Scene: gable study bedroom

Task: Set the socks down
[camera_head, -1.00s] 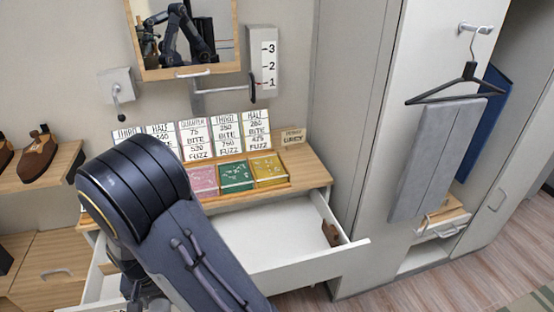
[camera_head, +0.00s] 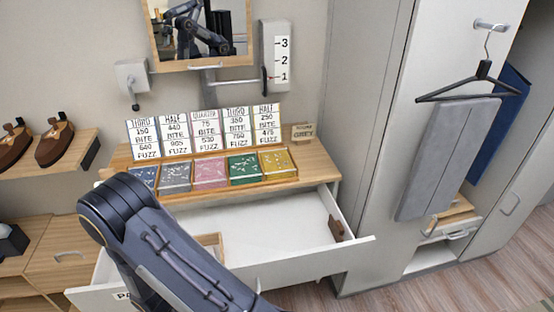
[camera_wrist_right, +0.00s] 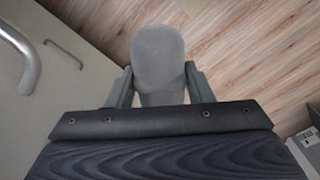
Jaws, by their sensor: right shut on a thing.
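In the right wrist view my right gripper (camera_wrist_right: 158,70) is shut on a grey, rounded soft thing (camera_wrist_right: 158,48), which looks like the socks. It sticks out past the fingertips, above a wood floor. In the head view neither gripper shows, and the socks are not visible there. One of my dark arm links crosses the lower left and covers part of the open white drawer (camera_head: 275,215). My left gripper is in neither view.
Colour sample trays (camera_head: 243,169) and cards (camera_head: 203,133) stand on the dresser top (camera_head: 318,172). A brown piece (camera_head: 336,228) sits at the drawer's right end. Grey trousers (camera_head: 445,160) hang right. Brown shoes (camera_head: 54,143) stand on a left shelf. In the wrist view, a handled panel (camera_wrist_right: 55,85) is at left.

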